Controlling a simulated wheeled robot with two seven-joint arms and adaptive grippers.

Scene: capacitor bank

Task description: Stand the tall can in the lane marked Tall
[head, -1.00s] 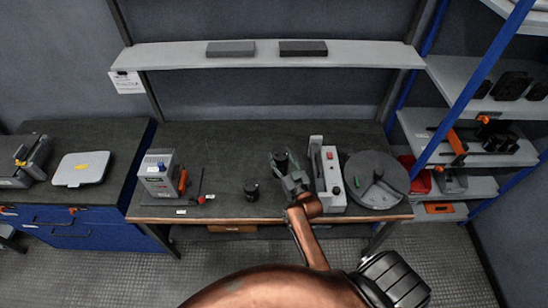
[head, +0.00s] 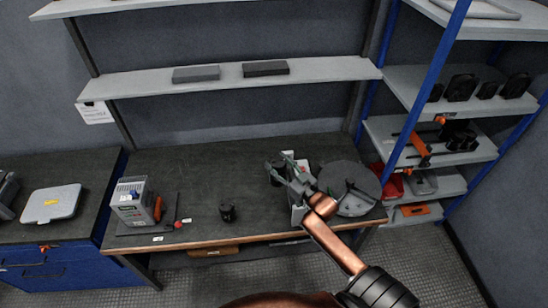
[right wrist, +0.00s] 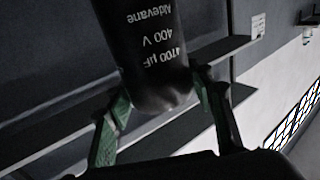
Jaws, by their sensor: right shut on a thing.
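My right gripper (head: 279,174) is over the bench, in front of the grey-white device. It is shut on a black cylindrical can (head: 277,171). In the right wrist view the can (right wrist: 150,45) sits between the green-padded fingers (right wrist: 160,105), with its white print "Aldevane 400 V 4700 µF" upside down in the picture. Its far end is cut off by the picture edge. A shorter-looking black can (head: 227,213) stands on the bench to the left. No label reading Tall can be made out. My left gripper is not in view.
A meter-like box (head: 131,203) and a red-tipped tool (head: 177,223) are at the bench's left. The grey-white device (head: 298,212) and a round grey disc (head: 347,187) are at its right. Two flat blocks lie on the shelf (head: 330,70) above. The middle of the bench (head: 200,165) is clear.

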